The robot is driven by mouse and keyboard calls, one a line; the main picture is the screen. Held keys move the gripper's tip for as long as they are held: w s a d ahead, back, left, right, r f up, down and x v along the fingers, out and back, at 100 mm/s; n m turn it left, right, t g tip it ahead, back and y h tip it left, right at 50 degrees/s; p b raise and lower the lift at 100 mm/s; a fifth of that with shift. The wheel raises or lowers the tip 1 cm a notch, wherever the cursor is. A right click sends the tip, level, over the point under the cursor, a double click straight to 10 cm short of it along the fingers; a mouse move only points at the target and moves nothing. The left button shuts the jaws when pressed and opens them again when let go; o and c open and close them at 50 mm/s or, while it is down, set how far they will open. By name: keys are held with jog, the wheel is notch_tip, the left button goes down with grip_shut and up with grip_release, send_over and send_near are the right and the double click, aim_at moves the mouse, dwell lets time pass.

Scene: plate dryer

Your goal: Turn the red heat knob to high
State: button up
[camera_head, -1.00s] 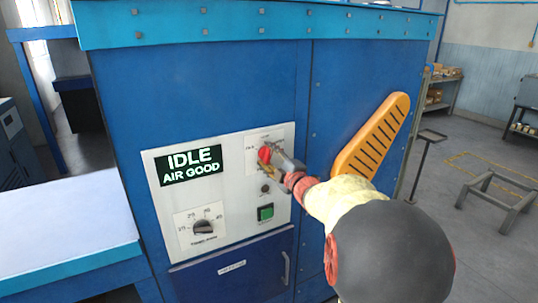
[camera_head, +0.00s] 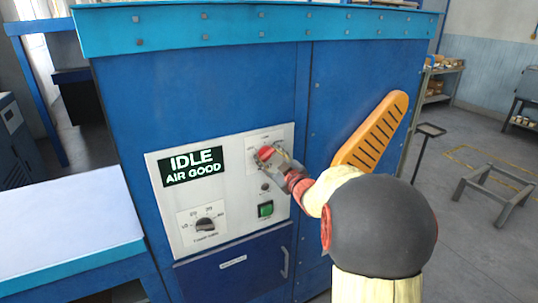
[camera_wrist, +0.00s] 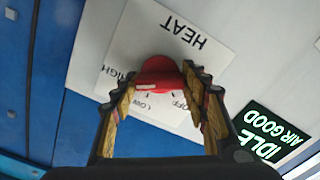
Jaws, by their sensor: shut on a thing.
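The red heat knob (camera_head: 265,153) sits on the white HEAT plate at the upper right of the control panel. My gripper (camera_head: 274,155) comes from the lower right and is shut on the knob. The knob (camera_wrist: 160,72) also shows in the wrist view, between the two ridged fingers of my gripper (camera_wrist: 160,84). A pale mark on the knob lies on its left side there, the side of the HIGH word. LOW and OFF show below the knob, partly covered. The exact pointer setting is hard to tell.
The display (camera_head: 192,166) reads IDLE, AIR GOOD. A black dial (camera_head: 206,225) and a green button (camera_head: 265,209) are on the same panel. A pale table (camera_head: 65,235) is at left.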

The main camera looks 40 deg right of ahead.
dwell(0.4)
jog(key=o, duration=1.1)
jog(key=shift+o, duration=0.3)
jog(key=v, duration=1.2)
